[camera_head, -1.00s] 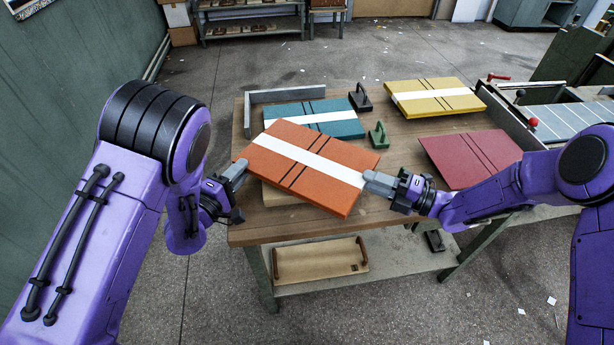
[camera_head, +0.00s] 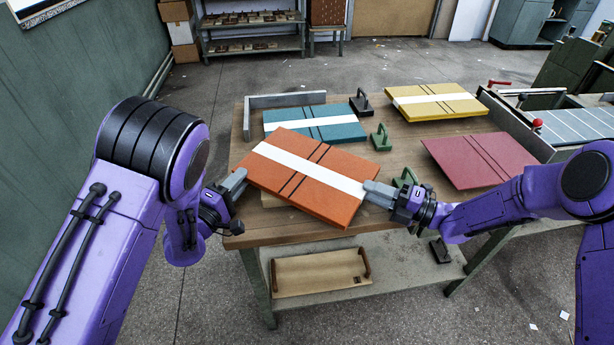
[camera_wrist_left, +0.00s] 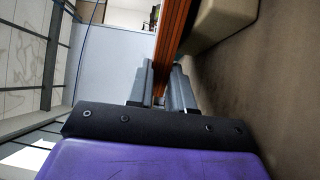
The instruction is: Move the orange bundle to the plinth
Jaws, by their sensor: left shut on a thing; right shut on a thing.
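The orange bundle (camera_head: 290,168), with a white band and dark straps, is held between my two grippers, slightly tilted, over the front left of the table. My left gripper (camera_head: 238,182) is shut on its left edge; my right gripper (camera_head: 372,188) is shut on its right edge. In the left wrist view the bundle (camera_wrist_left: 174,35) is a thin orange edge between the left fingers (camera_wrist_left: 160,88). A pale tan block, perhaps the plinth, shows beneath the bundle (camera_head: 272,199) and beside it in the wrist view (camera_wrist_left: 222,18). The bundle hides most of it.
A teal bundle (camera_head: 290,120), yellow bundle (camera_head: 420,105) and red bundle (camera_head: 470,160) lie on the wooden table (camera_head: 400,145). A black handled weight (camera_head: 361,103) and green handled weight (camera_head: 381,139) stand behind the orange bundle. A grey fence (camera_head: 285,100) edges the back left.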

